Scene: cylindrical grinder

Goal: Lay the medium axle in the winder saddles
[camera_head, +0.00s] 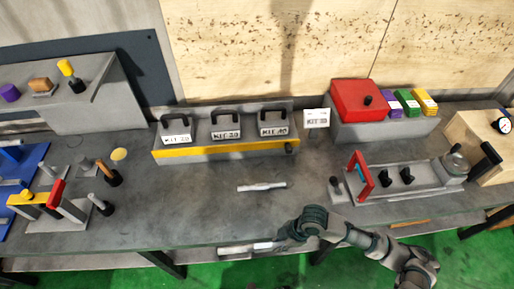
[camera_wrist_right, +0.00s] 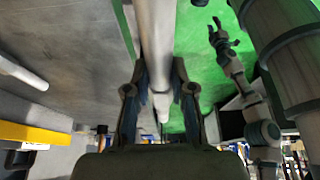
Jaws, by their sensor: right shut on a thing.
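My right gripper (camera_head: 268,246) is at the front edge of the table in the head view. It is shut on a pale metal axle (camera_head: 236,249), held level. In the right wrist view the axle (camera_wrist_right: 158,40) passes between the two fingers (camera_wrist_right: 160,100). Another pale axle (camera_head: 262,187) lies on the table, and part of it shows in the wrist view (camera_wrist_right: 20,72). A grey fixture (camera_head: 430,178) with two black saddle-like supports (camera_head: 398,176) stands at the right, and the supports look empty. My left gripper (camera_wrist_right: 222,40) shows small in the wrist view, fingers spread, apparently empty.
A grey rack (camera_head: 225,148) with a yellow front strip holds several kit boxes at the back. A red box (camera_head: 358,100) stands behind the fixture. Several upright pegs and a red-and-yellow device (camera_head: 55,195) are at the left. The table's middle front (camera_head: 190,215) is clear.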

